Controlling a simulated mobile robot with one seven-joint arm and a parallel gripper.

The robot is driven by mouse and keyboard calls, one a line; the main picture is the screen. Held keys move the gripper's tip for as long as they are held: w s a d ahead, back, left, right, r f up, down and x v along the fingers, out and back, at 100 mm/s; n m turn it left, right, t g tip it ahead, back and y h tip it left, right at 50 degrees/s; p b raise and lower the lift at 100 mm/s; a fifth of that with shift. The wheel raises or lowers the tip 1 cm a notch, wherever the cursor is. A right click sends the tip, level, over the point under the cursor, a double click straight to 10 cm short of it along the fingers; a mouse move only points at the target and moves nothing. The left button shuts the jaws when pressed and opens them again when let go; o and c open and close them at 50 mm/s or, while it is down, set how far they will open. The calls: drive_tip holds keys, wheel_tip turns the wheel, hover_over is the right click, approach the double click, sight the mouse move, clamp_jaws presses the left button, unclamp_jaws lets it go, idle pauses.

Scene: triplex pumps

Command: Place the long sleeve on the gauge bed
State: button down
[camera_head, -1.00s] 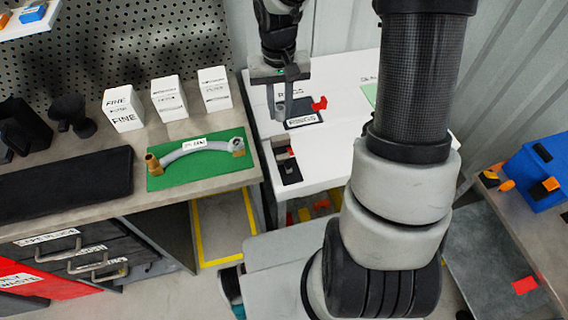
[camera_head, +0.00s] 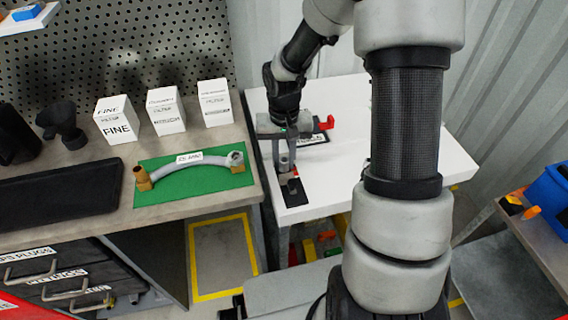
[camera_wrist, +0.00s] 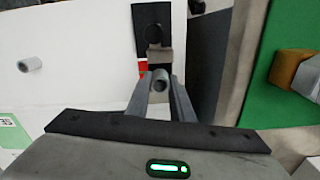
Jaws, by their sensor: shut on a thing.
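A grey hollow sleeve (camera_wrist: 160,80) is held between my gripper's fingertips, its round end showing in the wrist view. My gripper (camera_head: 285,157) is shut on it above the front left of the white table. A narrow black fixture plate (camera_head: 294,194), which looks like the gauge bed, lies just below and in front of the fingers. In the wrist view the black plate (camera_wrist: 150,13) carries a grey block and a red and white mark beside the held sleeve. Whether the sleeve touches the fixture, I cannot tell. A second, grey sleeve (camera_wrist: 30,64) stands on the table.
A red clamp-like part (camera_head: 326,123) and a labelled black plate (camera_head: 314,138) are behind my gripper. A green mat (camera_head: 208,185) with a curved hose lies on the bench at left, near white boxes (camera_head: 117,119). The table's right side looks clear, partly hidden by my arm.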

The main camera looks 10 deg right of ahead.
drive_tip(key=shift+f, duration=0.55)
drive_tip(key=shift+f, duration=0.2)
drive_tip(key=c, duration=1.6)
unclamp_jaws()
drive_tip(key=shift+o, duration=0.2)
